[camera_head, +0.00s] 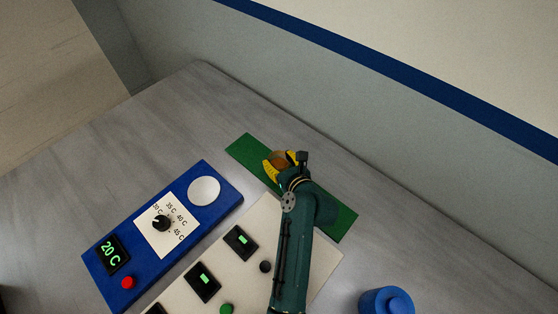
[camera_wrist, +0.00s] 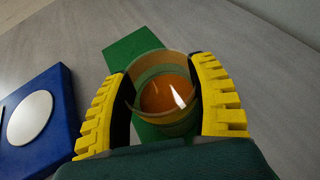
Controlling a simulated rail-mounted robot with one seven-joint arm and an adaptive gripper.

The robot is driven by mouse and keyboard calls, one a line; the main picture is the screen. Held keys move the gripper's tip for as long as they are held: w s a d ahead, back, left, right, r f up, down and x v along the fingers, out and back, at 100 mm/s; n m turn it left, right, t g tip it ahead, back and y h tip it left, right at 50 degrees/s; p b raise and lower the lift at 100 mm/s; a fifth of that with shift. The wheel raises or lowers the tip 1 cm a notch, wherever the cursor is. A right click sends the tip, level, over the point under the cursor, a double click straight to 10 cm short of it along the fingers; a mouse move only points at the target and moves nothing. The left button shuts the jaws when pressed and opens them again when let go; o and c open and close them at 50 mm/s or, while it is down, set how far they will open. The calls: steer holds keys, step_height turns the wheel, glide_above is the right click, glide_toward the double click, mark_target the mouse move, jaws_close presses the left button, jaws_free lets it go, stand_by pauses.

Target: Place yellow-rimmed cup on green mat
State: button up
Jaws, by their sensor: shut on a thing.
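The yellow-rimmed cup (camera_wrist: 163,97) is a clear cup with orange-brown liquid inside. My gripper (camera_wrist: 164,98) is shut on it, with a yellow toothed finger on each side. In the head view my gripper (camera_head: 285,162) and the cup (camera_head: 280,158) show over the green mat (camera_head: 245,147), and the fingers partly cover the cup. The mat also shows behind and below the cup in the wrist view (camera_wrist: 131,48). I cannot tell whether the cup's base touches the mat.
Left is a blue heater unit (camera_head: 222,198) with a round white plate (camera_head: 204,190), a dial and a "20 C" display. A pale control panel (camera_head: 190,262) lies in front of the mat. A blue cylinder (camera_head: 386,301) stands at lower right. The grey table (camera_head: 130,145) is clear at far left.

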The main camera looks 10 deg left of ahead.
steer(key=o, duration=1)
steer(key=shift+f, duration=0.15)
steer(key=shift+o, duration=0.2)
